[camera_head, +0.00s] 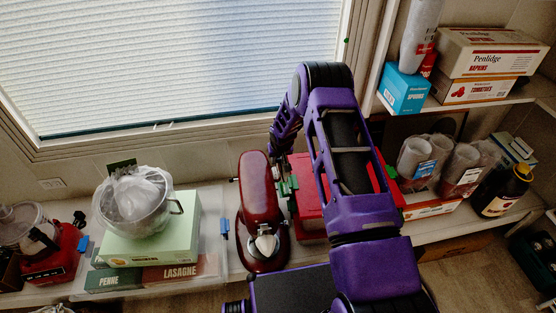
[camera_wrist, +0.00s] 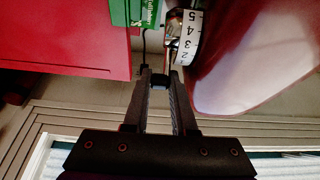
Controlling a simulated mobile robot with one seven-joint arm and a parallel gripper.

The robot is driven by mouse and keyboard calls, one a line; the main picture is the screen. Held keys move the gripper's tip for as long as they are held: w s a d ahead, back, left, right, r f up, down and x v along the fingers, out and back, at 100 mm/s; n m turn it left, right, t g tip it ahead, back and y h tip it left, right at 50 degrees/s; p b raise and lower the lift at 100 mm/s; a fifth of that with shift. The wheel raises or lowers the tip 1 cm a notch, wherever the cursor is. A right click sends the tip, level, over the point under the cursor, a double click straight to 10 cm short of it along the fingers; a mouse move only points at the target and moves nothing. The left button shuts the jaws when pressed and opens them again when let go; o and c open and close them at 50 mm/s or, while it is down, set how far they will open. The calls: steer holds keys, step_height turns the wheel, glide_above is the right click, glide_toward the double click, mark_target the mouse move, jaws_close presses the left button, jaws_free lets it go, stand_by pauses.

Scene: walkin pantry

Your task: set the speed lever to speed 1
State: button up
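The red stand mixer (camera_head: 262,205) stands on the counter in the head view, with a silver hub at its near end. In the wrist view its glossy red head (camera_wrist: 255,60) fills the right side. A white speed dial (camera_wrist: 188,38) with black numbers, 2 to 5 readable, shows beside it. My gripper (camera_wrist: 160,78) has its fingers apart, with the tips just below the dial in the picture. A small dark piece shows between the tips; I cannot tell whether it is the lever knob. The lever's setting is not clear.
A red box (camera_head: 308,207) with green parts stands close to the mixer's right; it also shows in the wrist view (camera_wrist: 70,35). Left are a light green box (camera_head: 150,240) and a wrapped metal pot (camera_head: 135,203). Wrapped cups (camera_head: 418,160) and a dark bottle (camera_head: 500,190) stand right.

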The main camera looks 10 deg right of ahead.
jaws_close()
